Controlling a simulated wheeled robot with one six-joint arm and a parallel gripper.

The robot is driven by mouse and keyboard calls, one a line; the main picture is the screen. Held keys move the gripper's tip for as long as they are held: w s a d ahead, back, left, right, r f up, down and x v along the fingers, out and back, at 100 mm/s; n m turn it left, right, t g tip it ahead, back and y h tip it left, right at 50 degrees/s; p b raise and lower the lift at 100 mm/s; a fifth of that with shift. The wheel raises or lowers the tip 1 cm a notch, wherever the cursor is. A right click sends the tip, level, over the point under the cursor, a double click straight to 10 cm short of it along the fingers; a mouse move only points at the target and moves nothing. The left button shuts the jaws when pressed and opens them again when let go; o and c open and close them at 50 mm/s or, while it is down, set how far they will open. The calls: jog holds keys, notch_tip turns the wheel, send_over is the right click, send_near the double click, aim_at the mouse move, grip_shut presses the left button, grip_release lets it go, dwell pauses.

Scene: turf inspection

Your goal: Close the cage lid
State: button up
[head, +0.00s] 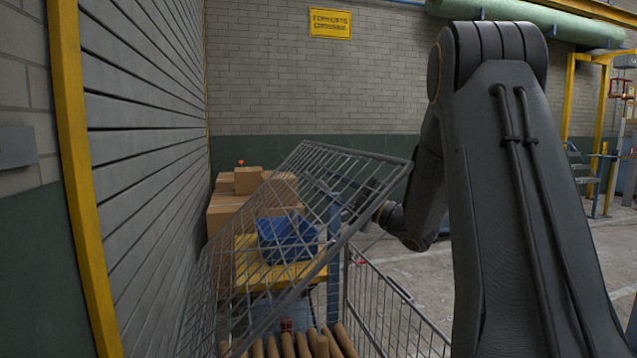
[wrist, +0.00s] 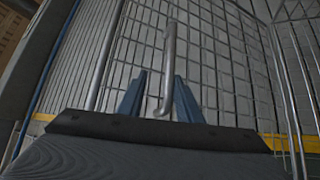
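The wire mesh cage lid (head: 322,170) stands tilted up, its raised edge toward the upper right in the head view. The cage (head: 402,310) below it has grey wire walls and is open on top. My gripper (head: 368,203) is at the raised side of the lid, partly hidden behind mesh. In the wrist view my gripper (wrist: 160,95) has two blue fingers spread apart. A grey metal handle bar (wrist: 169,50) runs between them, nearer the right finger, with a gap on the left. The lid mesh (wrist: 215,65) fills the view beyond.
Several brown cylindrical pieces (head: 303,344) lie in the cage bottom. Behind the cage are cardboard boxes (head: 228,208) and a blue bin (head: 287,239) on a yellow surface. A grey slatted shutter (head: 140,150) stands close on the left. Open floor lies to the right.

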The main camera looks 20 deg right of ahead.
jog(key=shift+s+d+r, duration=0.1)
jog(key=shift+s+d, duration=0.05)
jog(key=shift+s, duration=0.15)
jog(key=b+v, duration=0.1)
jog(key=v, duration=0.8)
jog(key=shift+f+b, duration=0.35)
dwell(0.4)
jog(key=shift+a+f, duration=0.1)
jog(key=shift+a, duration=0.15)
